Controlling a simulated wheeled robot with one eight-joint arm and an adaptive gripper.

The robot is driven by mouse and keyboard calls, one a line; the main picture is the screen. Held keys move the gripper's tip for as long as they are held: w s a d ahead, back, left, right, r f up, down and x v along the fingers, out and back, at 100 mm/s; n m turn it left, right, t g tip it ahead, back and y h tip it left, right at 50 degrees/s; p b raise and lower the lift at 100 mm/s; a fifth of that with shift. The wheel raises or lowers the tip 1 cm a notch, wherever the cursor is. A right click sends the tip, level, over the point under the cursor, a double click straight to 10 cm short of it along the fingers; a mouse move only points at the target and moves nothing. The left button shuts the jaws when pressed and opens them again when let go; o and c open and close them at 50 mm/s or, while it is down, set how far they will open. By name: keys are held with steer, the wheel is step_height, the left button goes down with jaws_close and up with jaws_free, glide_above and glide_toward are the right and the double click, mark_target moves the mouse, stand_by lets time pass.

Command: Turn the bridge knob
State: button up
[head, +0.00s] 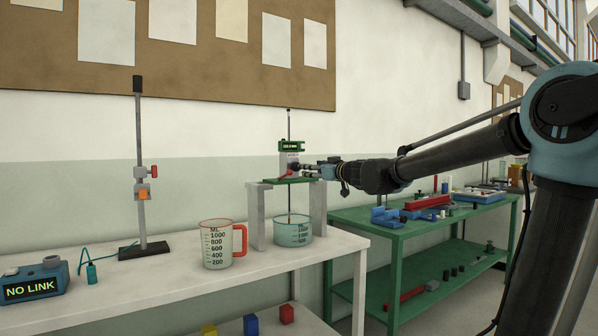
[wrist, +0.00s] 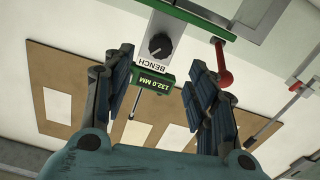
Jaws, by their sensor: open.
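A black round knob (wrist: 160,45) with a pale pointer line sits on a pale block marked BENCH, upright on the bridge (head: 257,215). A green display (wrist: 153,82) beside the block reads 132.0 MM. A red crank handle (wrist: 222,65) stands at the side of the bridge's green plate (head: 293,181). My gripper (wrist: 162,60) is open. In the wrist view the knob lies between the fingertips' lines, ahead of them, and no contact shows. In the head view my gripper (head: 315,170) is close at the block's right, and the knob itself cannot be made out.
A glass beaker (head: 292,235) stands under the bridge. A measuring jug (head: 217,247) with a red handle, a clamp stand (head: 141,170) and a NO LINK box (head: 36,280) stand left on the white bench. A green table (head: 385,229) with several tools is at right.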

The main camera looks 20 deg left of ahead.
mark_target(298, 167)
steer(key=x, duration=1.1)
steer(key=shift+d, duration=0.1)
steer(key=c, duration=1)
